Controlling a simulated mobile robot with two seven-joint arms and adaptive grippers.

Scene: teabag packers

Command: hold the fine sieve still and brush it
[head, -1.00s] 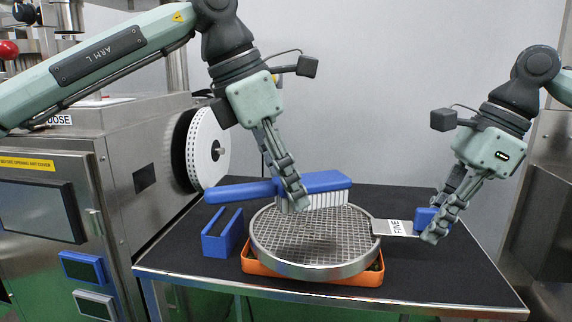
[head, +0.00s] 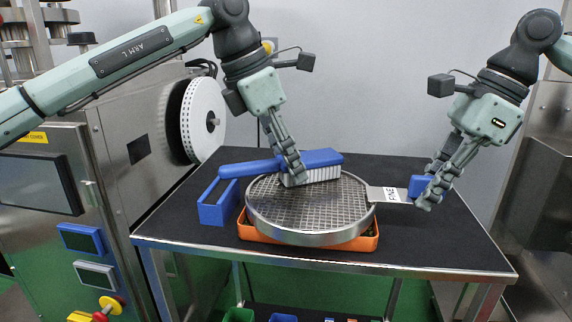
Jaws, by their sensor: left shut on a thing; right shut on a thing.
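The fine sieve (head: 300,212) is a round metal-rimmed mesh sieve with a flat handle plate marked "FINE" (head: 388,195) and a blue grip (head: 420,186) at the right. It rests over an orange tray (head: 368,242). My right gripper (head: 428,200) is shut on the blue grip. My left gripper (head: 295,180) is shut on a blue brush (head: 250,168) with white bristles (head: 322,174). The brush lies across the back part of the sieve. The bristles are at the mesh; whether they touch it I cannot tell. The gripper's fingers hide part of the brush.
A blue open holder (head: 218,205) stands left of the sieve on the black tabletop (head: 440,240). A grey machine with a white reel (head: 203,120) stands at the left. The right front of the table is clear. Coloured bins (head: 240,314) show below.

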